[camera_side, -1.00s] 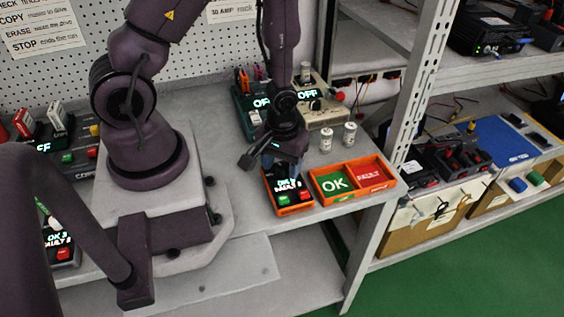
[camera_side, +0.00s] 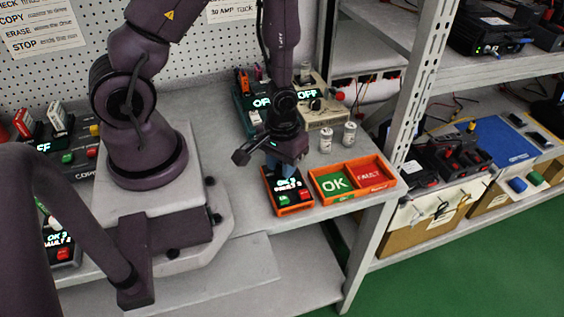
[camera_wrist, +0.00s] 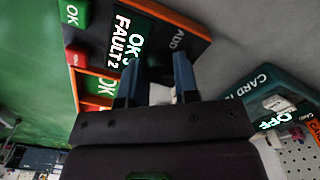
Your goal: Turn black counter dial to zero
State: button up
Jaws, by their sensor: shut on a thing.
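The black counter (camera_side: 268,183) in its orange frame stands near the table's front edge, left of the OK and FAULT trays. Its lit display (camera_wrist: 128,40) shows OK and FAULT counts; FAULT reads 2 in the wrist view, and the OK digit is partly covered by a finger. It has a green button (camera_side: 284,200) and a red button (camera_side: 304,195). My gripper (camera_side: 288,168) points down over the counter's far end.
The green OK tray (camera_side: 335,183) and red FAULT tray (camera_side: 370,172) stand just right of the counter. Two pale cylinders (camera_side: 326,141) stand behind them. Devices showing OFF (camera_side: 312,105) stand at the back. A metal shelf post (camera_side: 411,110) rises at the right.

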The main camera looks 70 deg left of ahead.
jog(key=m, duration=0.5)
jog(key=shift+m, duration=2.5)
jog(key=o, duration=0.9)
jog(key=shift+r, duration=0.15)
notch_tip(320, 180, up, 13)
jog(key=shift+f, duration=0.15)
